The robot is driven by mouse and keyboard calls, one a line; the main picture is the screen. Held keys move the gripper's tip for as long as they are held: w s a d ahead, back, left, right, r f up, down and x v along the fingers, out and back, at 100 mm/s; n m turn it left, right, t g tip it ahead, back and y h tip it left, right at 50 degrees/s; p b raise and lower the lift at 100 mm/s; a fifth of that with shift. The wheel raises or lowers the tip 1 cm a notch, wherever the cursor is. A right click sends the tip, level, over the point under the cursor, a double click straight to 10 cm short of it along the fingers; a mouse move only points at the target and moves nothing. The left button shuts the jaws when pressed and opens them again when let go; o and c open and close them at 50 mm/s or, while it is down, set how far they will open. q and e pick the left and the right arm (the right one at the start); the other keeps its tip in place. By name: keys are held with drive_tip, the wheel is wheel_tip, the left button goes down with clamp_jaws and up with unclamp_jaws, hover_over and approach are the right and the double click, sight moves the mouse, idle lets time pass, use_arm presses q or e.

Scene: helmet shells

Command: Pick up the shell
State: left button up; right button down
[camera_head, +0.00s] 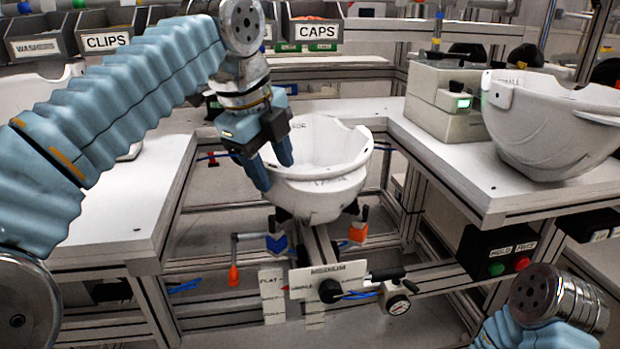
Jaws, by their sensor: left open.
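A white helmet shell (325,185) sits open side up on a fixture in the gap between the tables. My left gripper (274,172) reaches down at the shell's left rim, fingers apart. One finger is in front of the shell's outer left side and the other is nearer the opening; I cannot tell whether either touches. Another white shell (545,125) stands on the right table. A further white shell (30,95) at the left is mostly hidden behind my left arm. Part of my right arm shows at bottom right, but its gripper is out of view.
The left table (120,215) has bare room at its front. A grey box (440,100) with a green-lit switch stands on the right table (450,160). Below the middle shell are clamps, a gauge (398,304) and a lever. Labelled bins (313,28) line the back.

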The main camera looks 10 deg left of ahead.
sight(279, 204)
use_arm(q)
drive_tip(key=x, duration=0.5)
drive_tip(key=shift+s+a+f, duration=0.1)
drive_tip(key=shift+s+f, duration=0.05)
drive_tip(key=shift+f, duration=0.1)
clamp_jaws()
